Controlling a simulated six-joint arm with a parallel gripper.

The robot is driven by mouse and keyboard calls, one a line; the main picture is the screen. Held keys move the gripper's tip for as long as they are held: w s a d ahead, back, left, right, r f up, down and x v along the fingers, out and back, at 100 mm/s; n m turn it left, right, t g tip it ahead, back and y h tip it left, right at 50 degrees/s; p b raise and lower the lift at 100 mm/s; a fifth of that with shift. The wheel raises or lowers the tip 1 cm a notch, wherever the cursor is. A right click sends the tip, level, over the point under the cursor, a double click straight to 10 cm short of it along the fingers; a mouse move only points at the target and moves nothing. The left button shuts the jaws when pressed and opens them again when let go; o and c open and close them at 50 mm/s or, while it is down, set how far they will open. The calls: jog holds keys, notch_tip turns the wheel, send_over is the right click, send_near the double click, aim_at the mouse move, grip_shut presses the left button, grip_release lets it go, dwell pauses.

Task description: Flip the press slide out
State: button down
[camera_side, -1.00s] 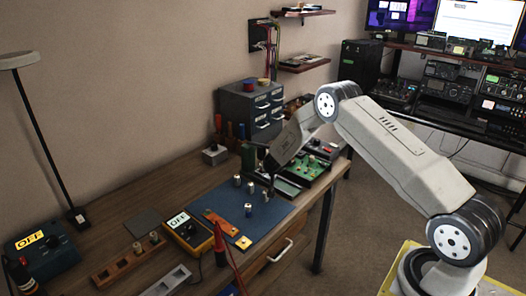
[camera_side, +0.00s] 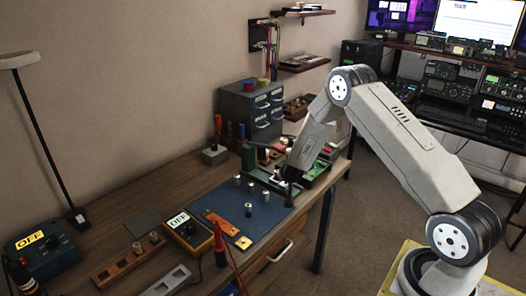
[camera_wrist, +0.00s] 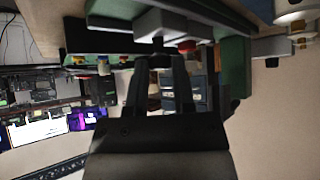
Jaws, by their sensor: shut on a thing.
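The green press (camera_side: 248,157) stands at the back right of the bench, with its low green bed running to the right. My gripper (camera_side: 289,190) points down at the bed's front side, near the bench's right end. In the wrist view, my gripper (camera_wrist: 160,62) is shut on a small dark grip below a pale grey block, which looks like the press slide (camera_wrist: 160,25). The press's green upright also shows there (camera_wrist: 235,70). My gripper and arm hide part of the slide and bed in the side view.
A blue mat (camera_side: 235,225) with several small metal cylinders lies left of my gripper. A meter reading OFF (camera_side: 187,229) and a grey drawer cabinet (camera_side: 252,107) stand on the bench. A red knob (camera_wrist: 187,46) sits close to my fingers.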

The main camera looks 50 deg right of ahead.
jog(key=shift+s+d, duration=0.1)
jog(key=shift+s, duration=2.3)
jog(key=shift+c, duration=2.3)
grip_release()
jog(key=shift+a+r, duration=0.15)
jog(key=shift+a, duration=0.05)
jog(key=shift+s+a+r, duration=0.1)
jog(key=shift+r, duration=0.05)
jog(key=v, duration=0.7)
jog(key=shift+s, duration=0.1)
